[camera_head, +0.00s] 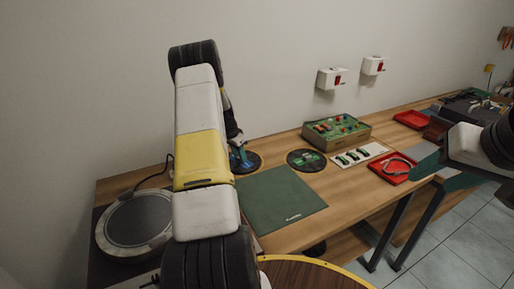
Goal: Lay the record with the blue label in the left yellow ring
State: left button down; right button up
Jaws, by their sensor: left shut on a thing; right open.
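A dark record with a blue label (254,163) is at the back of the wooden table, partly hidden behind my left arm. My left gripper (239,156) reaches down to it and is shut on it. I cannot tell whether the record touches the table. A second dark record with a green label (306,167) lies flat to its right. My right gripper (427,178) is open and empty at the right, in front of the table. No yellow ring can be clearly identified; a yellow-rimmed round brown surface (315,276) shows at the bottom edge.
A green mat (285,205) lies at the table's front. A round grey device (137,220) stands at the left. A green-topped box (337,132), a white strip with green pieces (358,155) and red trays (391,170) are to the right. White boxes hang on the wall.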

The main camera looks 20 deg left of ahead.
pick_arm(q)
jog(key=c, duration=1)
grip_release()
jog(key=shift+w+d+r+v, duration=0.1)
jog(key=shift+w+v, duration=0.15)
jog(key=shift+v, duration=2)
jog(key=shift+w+d+r+v, duration=0.1)
jog(key=shift+w+v, duration=0.2)
jog(key=shift+v, duration=1.95)
jog(key=shift+w+d+r+v, duration=0.1)
jog(key=shift+w+v, duration=0.15)
jog(key=shift+v, duration=2.05)
jog(key=shift+f, duration=0.1)
